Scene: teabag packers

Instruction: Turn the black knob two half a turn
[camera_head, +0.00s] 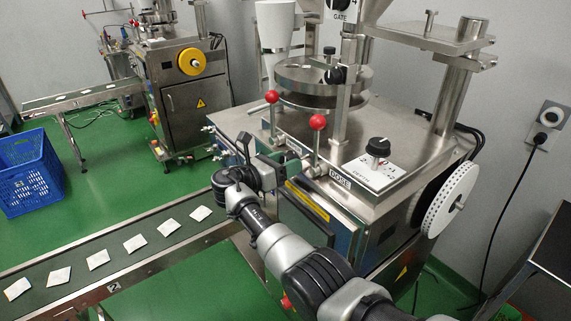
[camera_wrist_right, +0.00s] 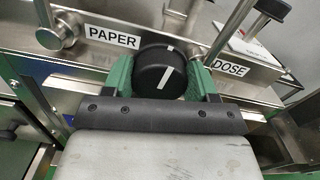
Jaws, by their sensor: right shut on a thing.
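A round black knob (camera_wrist_right: 158,74) with a white pointer line sits on the machine's front edge, between the PAPER label (camera_wrist_right: 112,36) and the DOSE label (camera_wrist_right: 228,68). My right gripper (camera_wrist_right: 163,66) has its green fingers on both sides of this knob, shut on it. The pointer line runs nearly up and down in the right wrist view, leaning a little right at its top. In the head view my right gripper (camera_head: 279,160) is at the machine's front edge, and the knob is mostly hidden there. My left gripper is not in view.
Two red-ball levers (camera_head: 318,122) (camera_head: 271,97) stand close to the gripper. Another black knob (camera_head: 378,147) sits on a white DEPTH plate on the machine top. A conveyor (camera_head: 140,262) with several teabags runs at lower left. A blue crate (camera_head: 32,170) stands on the floor.

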